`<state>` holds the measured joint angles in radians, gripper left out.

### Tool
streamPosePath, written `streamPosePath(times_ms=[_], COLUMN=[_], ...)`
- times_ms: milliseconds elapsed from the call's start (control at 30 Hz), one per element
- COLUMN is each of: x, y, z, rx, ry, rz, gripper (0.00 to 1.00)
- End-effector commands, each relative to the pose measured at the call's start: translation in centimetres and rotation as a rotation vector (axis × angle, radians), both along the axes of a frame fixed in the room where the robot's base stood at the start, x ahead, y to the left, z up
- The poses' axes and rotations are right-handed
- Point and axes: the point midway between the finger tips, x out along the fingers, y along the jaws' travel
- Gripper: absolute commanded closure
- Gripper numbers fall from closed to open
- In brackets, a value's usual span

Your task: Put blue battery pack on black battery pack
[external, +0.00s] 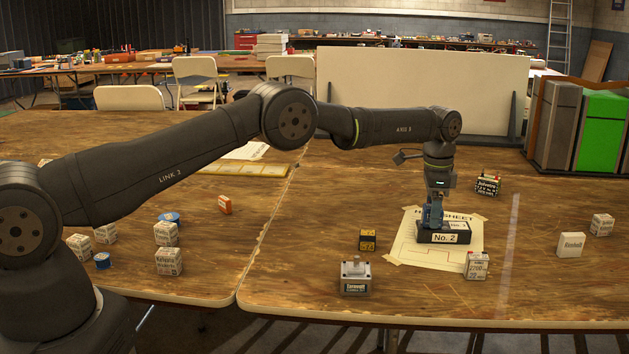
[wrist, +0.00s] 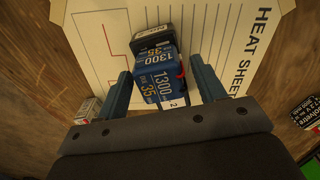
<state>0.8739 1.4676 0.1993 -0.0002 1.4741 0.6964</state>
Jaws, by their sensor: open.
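The blue battery pack (wrist: 158,76), marked 1300 and 35, lies between the fingers of my gripper (wrist: 164,86) in the wrist view. The fingers are open, with a gap on each side of the pack. A black battery pack (wrist: 151,37) shows just beyond the blue one; I cannot tell which is higher. In the external view my gripper (external: 433,217) points down at a dark block (external: 424,236) labelled No. 2, on the heat sheet (external: 411,257). The packs are hard to tell apart there because my gripper covers them.
A black-and-yellow box (external: 368,240) and a grey device (external: 355,277) stand left of the sheet. A white 2200 box (external: 477,265) is at its near right corner. The table right of the sheet is mostly clear.

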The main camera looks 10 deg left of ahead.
Motion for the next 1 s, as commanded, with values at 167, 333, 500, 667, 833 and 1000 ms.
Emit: streamPosePath(times_ms=[167, 333, 500, 667, 833, 1000], x=[0.0, 0.1, 0.1, 0.0, 0.0, -0.1], y=[0.0, -0.1, -0.1, 0.0, 0.0, 0.1], z=[1.4, 4.8, 8.4, 11.0, 12.2, 12.4], rx=[-0.002, -0.003, -0.003, -0.003, -0.002, -0.002], ry=[-0.001, -0.003, -0.002, -0.002, -0.002, -0.002], rz=[0.0, 0.0, 0.0, 0.0, 0.0, 0.0], gripper=[0.37, 0.37, 0.37, 0.37, 0.37, 0.37])
